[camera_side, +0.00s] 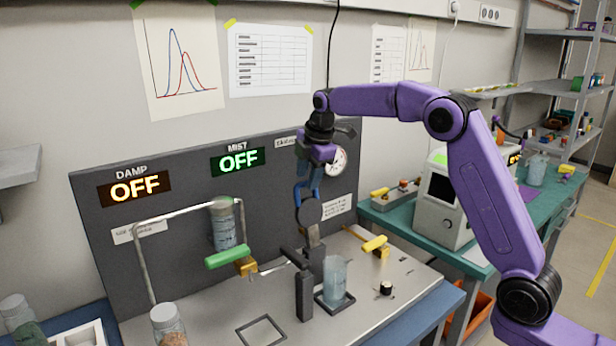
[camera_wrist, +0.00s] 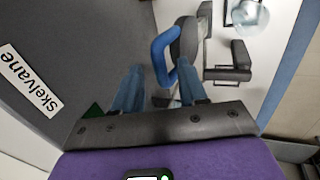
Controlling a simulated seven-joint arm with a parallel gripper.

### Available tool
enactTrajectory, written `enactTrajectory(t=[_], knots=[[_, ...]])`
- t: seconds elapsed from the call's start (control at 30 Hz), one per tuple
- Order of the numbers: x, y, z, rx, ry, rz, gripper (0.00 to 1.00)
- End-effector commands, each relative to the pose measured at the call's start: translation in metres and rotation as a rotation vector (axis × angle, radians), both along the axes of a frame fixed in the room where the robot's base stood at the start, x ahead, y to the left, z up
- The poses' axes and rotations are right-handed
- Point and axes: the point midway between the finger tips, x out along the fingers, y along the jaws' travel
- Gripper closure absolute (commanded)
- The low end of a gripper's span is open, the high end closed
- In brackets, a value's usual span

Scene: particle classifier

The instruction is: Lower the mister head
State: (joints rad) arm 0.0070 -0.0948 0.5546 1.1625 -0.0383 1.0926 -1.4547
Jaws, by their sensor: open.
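The mister head (camera_side: 308,212) is a dark grey round piece with a blue loop handle (camera_side: 297,194), raised on a dark stand in front of the grey panel. In the wrist view, the mister head (camera_wrist: 188,42) is beyond my fingers, and its blue handle (camera_wrist: 158,48) reaches down between them. My gripper (camera_side: 308,188) is open, pointing down at the handle from above. In the wrist view, my gripper (camera_wrist: 158,82) has its blue fingers apart, one on each side of the handle's lower end. Contact between finger and handle cannot be told.
A clear beaker (camera_side: 335,275) stands in a square frame below the head, beside a dark post (camera_side: 304,297). A green-handled lever (camera_side: 227,256) and a jar (camera_side: 223,225) are to the left. The panel displays (camera_side: 238,160) read OFF. A yellow handle (camera_side: 374,244) is at right.

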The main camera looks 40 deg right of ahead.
Motion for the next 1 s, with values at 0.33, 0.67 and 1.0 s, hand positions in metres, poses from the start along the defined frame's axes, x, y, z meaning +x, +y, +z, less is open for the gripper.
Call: enactTrajectory(t=[0.33,0.67,1.0], knots=[[0.002,0.0,-0.007,0.0,0.0,0.0,0.58],[0.002,0.0,-0.007,0.0,0.001,0.0,1.0],[-0.01,0.0,-0.005,0.0,0.002,0.001,1.0]])
